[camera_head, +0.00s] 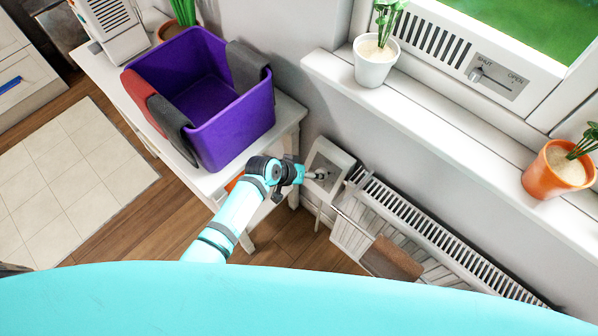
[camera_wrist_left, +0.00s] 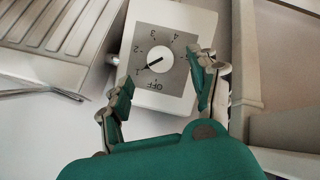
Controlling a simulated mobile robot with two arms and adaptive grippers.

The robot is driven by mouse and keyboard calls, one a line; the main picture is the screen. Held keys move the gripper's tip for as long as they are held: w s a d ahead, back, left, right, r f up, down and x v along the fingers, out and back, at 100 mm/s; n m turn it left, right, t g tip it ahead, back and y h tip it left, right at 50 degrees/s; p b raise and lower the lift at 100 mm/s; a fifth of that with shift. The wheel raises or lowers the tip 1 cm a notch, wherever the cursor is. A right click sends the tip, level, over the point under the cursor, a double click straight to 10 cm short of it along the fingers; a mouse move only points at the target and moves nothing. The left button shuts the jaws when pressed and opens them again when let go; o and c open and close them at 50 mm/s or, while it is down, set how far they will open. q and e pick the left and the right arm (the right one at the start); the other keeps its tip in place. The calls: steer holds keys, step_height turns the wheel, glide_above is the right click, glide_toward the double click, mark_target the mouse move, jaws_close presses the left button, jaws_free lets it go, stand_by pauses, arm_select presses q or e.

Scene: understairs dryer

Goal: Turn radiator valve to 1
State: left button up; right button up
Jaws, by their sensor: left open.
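The radiator valve (camera_head: 335,156) is a white box with a grey dial face at the left end of the radiator. In the left wrist view, its round white knob (camera_wrist_left: 159,59) sits amid the marks OFF and 1 to 4. The dark line on the knob slants to the lower left, roughly toward the 1. My left gripper (camera_head: 314,175) is at the valve's face. In the wrist view its two fingers (camera_wrist_left: 166,76) are spread, one on each side of the dial's lower part. They appear clear of the knob, though depth is hard to judge. My right gripper is not seen.
A white radiator (camera_head: 430,232) runs right from the valve, with a rack and a brown item (camera_head: 392,260) hanging on it. A white table (camera_head: 207,182) with a purple bin (camera_head: 236,124) stands left of the valve. The windowsill (camera_head: 440,118) overhead holds potted plants.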

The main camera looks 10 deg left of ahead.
arm_select(q)
steer(key=v, duration=0.6)
steer(key=shift+s+a+r, duration=0.1)
steer(key=shift+r, duration=0.05)
